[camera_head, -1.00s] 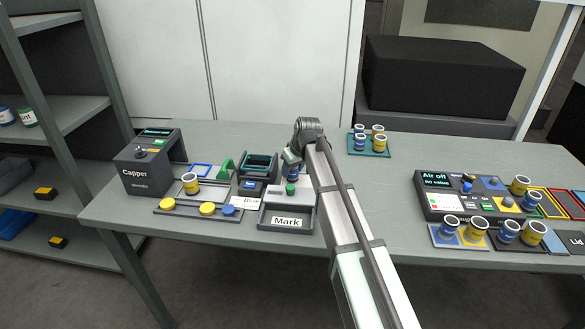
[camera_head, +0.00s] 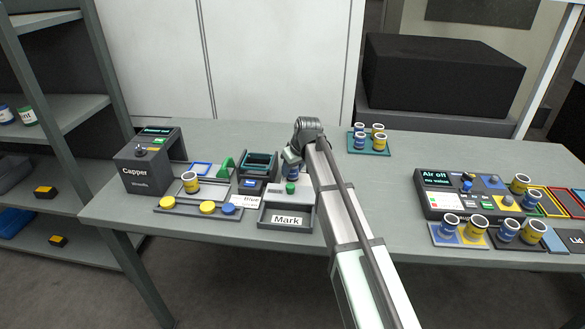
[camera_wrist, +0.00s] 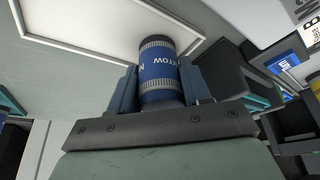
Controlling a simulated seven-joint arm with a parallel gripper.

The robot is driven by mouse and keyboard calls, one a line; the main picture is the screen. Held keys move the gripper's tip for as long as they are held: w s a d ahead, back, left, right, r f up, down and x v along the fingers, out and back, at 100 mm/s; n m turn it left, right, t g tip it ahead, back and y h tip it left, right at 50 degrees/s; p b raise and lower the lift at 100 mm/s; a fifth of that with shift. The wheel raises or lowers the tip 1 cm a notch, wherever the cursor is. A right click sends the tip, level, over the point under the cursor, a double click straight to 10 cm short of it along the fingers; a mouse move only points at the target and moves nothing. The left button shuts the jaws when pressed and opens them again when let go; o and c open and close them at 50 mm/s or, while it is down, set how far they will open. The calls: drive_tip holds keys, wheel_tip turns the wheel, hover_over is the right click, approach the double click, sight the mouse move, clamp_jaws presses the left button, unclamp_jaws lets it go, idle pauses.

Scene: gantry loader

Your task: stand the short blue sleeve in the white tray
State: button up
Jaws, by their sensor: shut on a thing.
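My gripper (camera_wrist: 158,88) is shut on a blue sleeve (camera_wrist: 160,68) with grey bands and white lettering. In the wrist view the sleeve sits between the two fingers, its far end over a white-rimmed tray. I cannot tell whether it touches the tray. The white tray's rim (camera_wrist: 75,51) crosses the upper left of the wrist view, and its pale floor shows bare there. In the head view my gripper is mostly hidden by my arm, with a bit of the blue sleeve (camera_head: 290,168) showing beside it. I cannot make out the white tray there.
The marking station (camera_head: 287,220) and the capper (camera_head: 146,172) stand to the left of my arm. A teal tray (camera_head: 370,151) with several sleeves is at the back right. A control panel (camera_head: 455,207) and more sleeves are at the right. The table between is clear.

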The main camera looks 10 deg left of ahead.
drive_tip(key=o, duration=1.6)
drive_tip(key=shift+r, duration=4.5)
